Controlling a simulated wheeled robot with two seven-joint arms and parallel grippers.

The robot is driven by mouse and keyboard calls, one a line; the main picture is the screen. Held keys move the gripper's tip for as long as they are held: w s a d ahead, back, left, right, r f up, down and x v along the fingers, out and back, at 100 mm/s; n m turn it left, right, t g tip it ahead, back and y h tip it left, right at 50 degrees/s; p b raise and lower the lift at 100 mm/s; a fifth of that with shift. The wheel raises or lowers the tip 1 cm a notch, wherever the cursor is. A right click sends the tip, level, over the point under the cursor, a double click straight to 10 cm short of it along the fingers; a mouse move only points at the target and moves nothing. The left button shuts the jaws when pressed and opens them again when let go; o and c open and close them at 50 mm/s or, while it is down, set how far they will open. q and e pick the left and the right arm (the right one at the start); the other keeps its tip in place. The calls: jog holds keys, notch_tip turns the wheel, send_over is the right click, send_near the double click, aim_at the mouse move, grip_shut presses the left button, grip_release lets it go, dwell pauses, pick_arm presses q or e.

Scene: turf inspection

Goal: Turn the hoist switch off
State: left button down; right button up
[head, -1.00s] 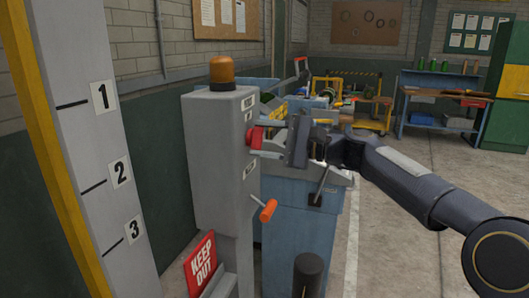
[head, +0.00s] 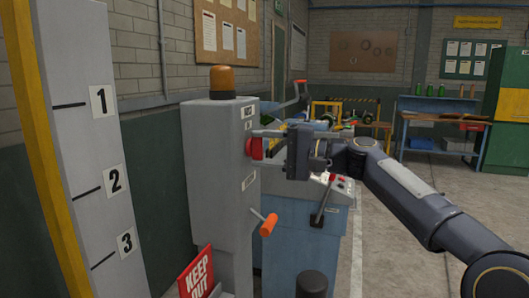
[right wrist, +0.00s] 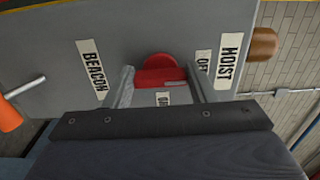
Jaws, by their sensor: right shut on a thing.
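In the right wrist view the red knob (right wrist: 158,74) sits between the two fingers (right wrist: 163,88). A further label under the knob is partly hidden. My left gripper is out of view.
Below the knob are a BEACON label (right wrist: 93,66) and an orange-handled lever (head: 267,224). An amber lamp (head: 222,81) tops the post. A red KEEP OUT sign (head: 197,272) stands at its foot. A blue console (head: 290,225) stands close behind my gripper. Floor at right is clear.

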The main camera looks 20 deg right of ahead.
jog(key=o, duration=1)
jog(key=b+v, duration=0.1)
jog(key=v, duration=0.6)
jog(key=shift+s+d, duration=0.25)
jog(key=shift+d, duration=0.1)
